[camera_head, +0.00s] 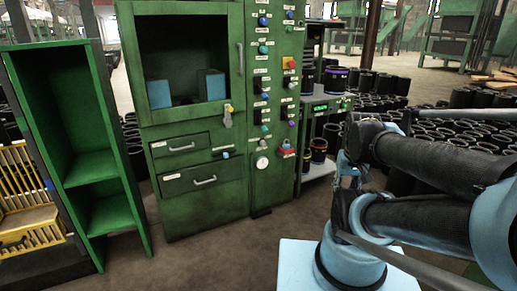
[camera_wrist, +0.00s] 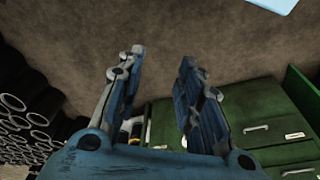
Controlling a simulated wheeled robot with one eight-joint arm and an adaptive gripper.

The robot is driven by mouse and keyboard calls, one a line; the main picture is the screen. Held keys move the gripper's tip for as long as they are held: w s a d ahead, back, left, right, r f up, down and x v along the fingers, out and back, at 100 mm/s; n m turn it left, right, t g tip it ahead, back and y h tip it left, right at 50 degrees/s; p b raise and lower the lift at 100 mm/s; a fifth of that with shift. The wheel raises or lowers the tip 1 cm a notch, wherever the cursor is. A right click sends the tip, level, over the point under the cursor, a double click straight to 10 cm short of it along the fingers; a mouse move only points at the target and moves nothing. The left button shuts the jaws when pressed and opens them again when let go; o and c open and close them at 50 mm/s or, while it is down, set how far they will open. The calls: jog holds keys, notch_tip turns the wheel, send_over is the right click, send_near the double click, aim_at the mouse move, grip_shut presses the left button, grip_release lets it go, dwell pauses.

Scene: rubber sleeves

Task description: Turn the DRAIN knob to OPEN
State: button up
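The green cabinet has a narrow control panel (camera_head: 274,185) with two columns of small knobs and switches under white labels. The labels are too small to read, so I cannot tell which knob is DRAIN. Blue knobs (camera_head: 264,22) and teal knobs (camera_head: 264,128) show among them, and a red button on a yellow plate (camera_head: 289,63) is in the right column. My gripper (camera_wrist: 161,57) is open and empty in the wrist view, its fingers apart over bare floor. In the head view my arm is right of the panel, clear of it, and hides much of the gripper.
The cabinet has a windowed door (camera_head: 242,60) and drawers (camera_head: 204,181); drawers (camera_wrist: 262,128) also show in the wrist view. An open green shelf (camera_head: 90,165) stands left. A rack with dark sleeves (camera_head: 318,150) stands right of the panel. Floor (camera_head: 215,262) before the cabinet is clear.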

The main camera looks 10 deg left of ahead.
jog(key=o, duration=0.3)
jog(key=shift+a, duration=0.1)
jog(key=shift+o, duration=0.7)
jog(key=shift+a+r, duration=0.25)
jog(key=shift+r, duration=0.3)
jog(key=w+a+r+n+t+y, duration=0.1)
jog(key=w+a+r, duration=0.15)
jog(key=w, duration=0.55)
jog(key=w+a+r+n+t+y, duration=0.1)
jog(key=w+a+n, duration=0.15)
jog(key=w, duration=0.45)
jog(key=n+t+y, duration=0.3)
jog(key=t+y, duration=0.2)
jog(key=t, duration=0.2)
send_over(264, 144)
jog(key=s+d, duration=0.9)
jog(key=s, duration=0.4)
notch_tip(264, 144, down, 16)
jog(key=x, duration=1.6)
jog(key=shift+w+a+f, duration=0.15)
jog(key=shift+a, duration=0.3)
